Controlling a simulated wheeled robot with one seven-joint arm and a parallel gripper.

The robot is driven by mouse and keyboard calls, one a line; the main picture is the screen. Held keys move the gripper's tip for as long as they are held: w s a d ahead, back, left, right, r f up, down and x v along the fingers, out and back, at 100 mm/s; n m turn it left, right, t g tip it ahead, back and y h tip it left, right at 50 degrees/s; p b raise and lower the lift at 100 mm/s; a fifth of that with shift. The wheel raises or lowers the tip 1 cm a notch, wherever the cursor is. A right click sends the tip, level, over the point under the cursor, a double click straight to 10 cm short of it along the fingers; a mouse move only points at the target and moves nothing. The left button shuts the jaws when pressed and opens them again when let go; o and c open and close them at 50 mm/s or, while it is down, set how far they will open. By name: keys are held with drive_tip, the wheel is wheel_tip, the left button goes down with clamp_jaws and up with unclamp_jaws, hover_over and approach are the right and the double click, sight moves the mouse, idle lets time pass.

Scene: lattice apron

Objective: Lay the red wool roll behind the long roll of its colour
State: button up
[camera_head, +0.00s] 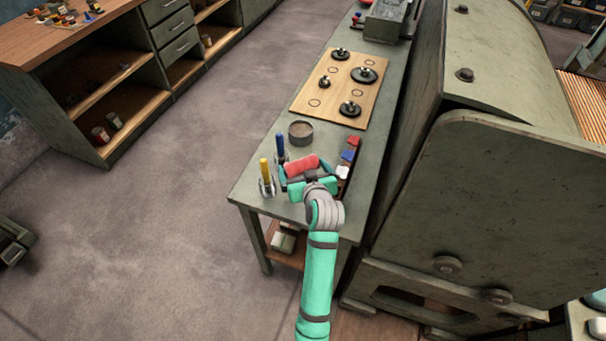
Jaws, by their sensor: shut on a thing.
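The red wool roll (301,165) lies across my gripper (305,174), above the near part of a narrow grey-green bench (250,178). My gripper is shut on the roll, with teal parts showing at both of its sides. Whether the roll touches the bench top is hard to tell. A small red piece (354,141), a blue piece (348,155) and a white piece (342,172) sit in a row along the bench's right edge. They are too small to tell whether any is a long roll. My arm and gripper hide part of the bench top.
Left of the gripper stand an upright yellow-handled tool (265,171) and a blue-handled tool (280,146). A round tin (301,132) stands behind the roll. Farther back lies a wooden board (325,106) with several black knobs. A large green machine (490,200) rises close on the right.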

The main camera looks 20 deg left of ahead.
drive_tip(key=shift+w+a+f, duration=0.1)
drive_tip(key=shift+w+f, duration=0.25)
drive_tip(key=shift+f, duration=1.55)
drive_tip(key=shift+f, duration=0.1)
drive_tip(key=o, duration=0.8)
drive_tip(key=shift+c, duration=0.2)
